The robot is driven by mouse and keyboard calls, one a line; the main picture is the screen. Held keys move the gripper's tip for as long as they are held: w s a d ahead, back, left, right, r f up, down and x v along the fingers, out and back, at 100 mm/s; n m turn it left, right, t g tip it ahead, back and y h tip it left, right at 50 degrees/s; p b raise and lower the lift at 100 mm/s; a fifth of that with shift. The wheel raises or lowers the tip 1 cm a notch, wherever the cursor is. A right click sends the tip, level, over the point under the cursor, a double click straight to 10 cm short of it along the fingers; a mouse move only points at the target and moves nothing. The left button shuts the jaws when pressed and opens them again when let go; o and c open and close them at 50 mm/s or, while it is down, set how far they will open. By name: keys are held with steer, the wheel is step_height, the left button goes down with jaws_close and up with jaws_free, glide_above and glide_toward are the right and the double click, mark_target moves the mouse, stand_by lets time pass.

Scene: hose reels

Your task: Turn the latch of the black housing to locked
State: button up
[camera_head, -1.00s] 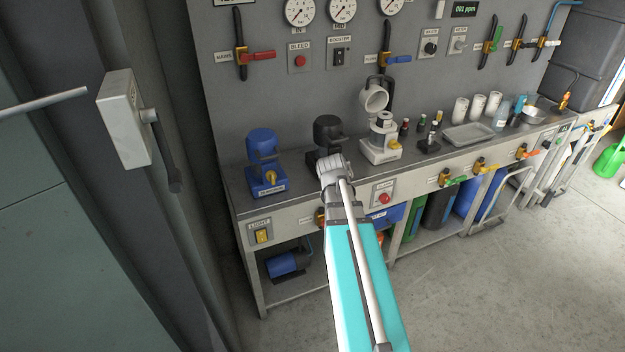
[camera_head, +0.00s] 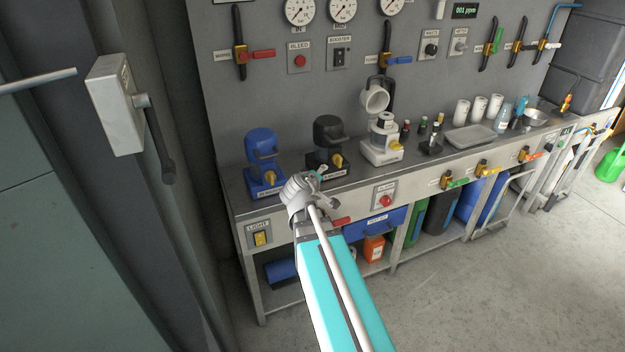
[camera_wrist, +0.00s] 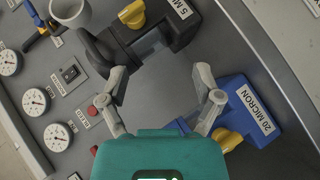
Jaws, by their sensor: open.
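The black housing (camera_head: 328,134) stands on the bench between the blue housing and a white one, with a yellow latch (camera_head: 338,160) low on its front. In the wrist view the black housing (camera_wrist: 150,42) is at the top, labelled 5 MICRON, with its yellow latch (camera_wrist: 132,14) near the upper edge. My gripper (camera_head: 326,188) is in front of the bench edge, below and apart from the black housing. In the wrist view my gripper (camera_wrist: 162,80) is open, with nothing between its fingers. It does not touch the latch.
The blue housing (camera_head: 261,147) with its own yellow latch is to the left; in the wrist view this blue housing (camera_wrist: 240,108) lies beside the right finger. The white housing (camera_head: 382,145) with a raised cup is to the right. A red alarm button (camera_head: 386,200) is on the bench front.

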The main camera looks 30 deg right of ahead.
steer(key=shift+w+a+r+n+t, duration=0.15)
steer(key=shift+a+n+t, duration=0.1)
steer(key=shift+a, duration=0.2)
steer(key=shift+a+r+n+t, duration=0.15)
steer(key=shift+a+t, duration=0.1)
steer(key=shift+a, duration=0.2)
steer(key=s+a+f+m+g+y, duration=0.1)
steer(key=s+a+f+g+y, duration=0.3)
steer(key=a, duration=0.4)
steer(key=s+a+f+m+g+y, duration=0.25)
steer(key=s+a+f, duration=0.2)
steer(key=a, duration=0.35)
steer(key=s+a+f+m+g+y, duration=0.1)
steer(key=s+a+f+g+y, duration=0.3)
steer(key=a, duration=0.4)
step_height(320, 180, up, 15)
steer(key=s+p, duration=0.1)
steer(key=p, duration=1.3)
steer(key=shift+t, duration=0.45)
steer(key=shift+d+h, duration=0.1)
steer(key=shift+h, duration=0.15)
